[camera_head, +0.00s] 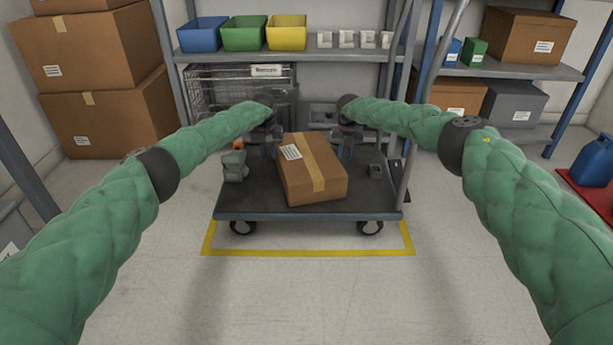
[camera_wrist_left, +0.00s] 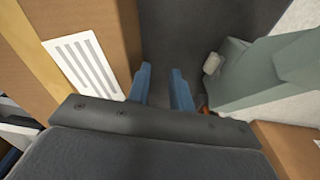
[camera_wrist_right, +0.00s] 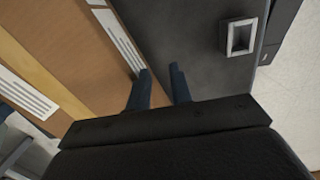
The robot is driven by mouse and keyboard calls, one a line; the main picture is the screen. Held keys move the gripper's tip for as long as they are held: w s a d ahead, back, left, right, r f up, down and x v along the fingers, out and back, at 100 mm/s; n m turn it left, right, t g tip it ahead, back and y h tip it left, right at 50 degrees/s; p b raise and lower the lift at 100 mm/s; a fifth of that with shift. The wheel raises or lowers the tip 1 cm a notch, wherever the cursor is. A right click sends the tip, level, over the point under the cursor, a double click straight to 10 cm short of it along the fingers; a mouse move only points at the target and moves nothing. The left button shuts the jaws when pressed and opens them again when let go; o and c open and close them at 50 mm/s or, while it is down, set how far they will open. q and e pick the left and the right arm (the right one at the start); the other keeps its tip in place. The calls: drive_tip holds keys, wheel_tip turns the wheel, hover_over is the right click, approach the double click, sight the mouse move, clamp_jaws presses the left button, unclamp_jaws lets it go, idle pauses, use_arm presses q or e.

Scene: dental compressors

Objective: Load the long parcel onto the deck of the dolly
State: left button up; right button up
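The long parcel (camera_head: 318,188) is a brown taped box with a white label. It lies at a slight angle on the dark deck (camera_head: 245,200) of the dolly and reaches close to the front edge. It also shows at the left of the left wrist view (camera_wrist_left: 88,30) and the right wrist view (camera_wrist_right: 75,40). My left gripper (camera_head: 265,150) is at its far left side; its fingers (camera_wrist_left: 160,85) are apart with nothing between them. My right gripper (camera_head: 344,150) is at its far right side; its fingers (camera_wrist_right: 159,88) are also apart and empty. Whether either touches the parcel is unclear.
A grey-green object (camera_head: 234,166) stands on the deck's left, close to my left gripper. The dolly's upright handle (camera_head: 402,100) is at right. Shelves stand behind; the floor in front is clear.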

use_arm(q)
wheel_tip(320, 180, up, 12)
drive_tip(key=shift+s, duration=0.4)
use_arm(e)
wheel_tip(320, 180, up, 12)
drive_tip(key=shift+s, duration=0.45)
use_arm(q)
drive_tip(key=shift+s+f, duration=0.1)
drive_tip(key=shift+f, duration=0.1)
use_arm(e)
drive_tip(key=shift+f, duration=0.15)
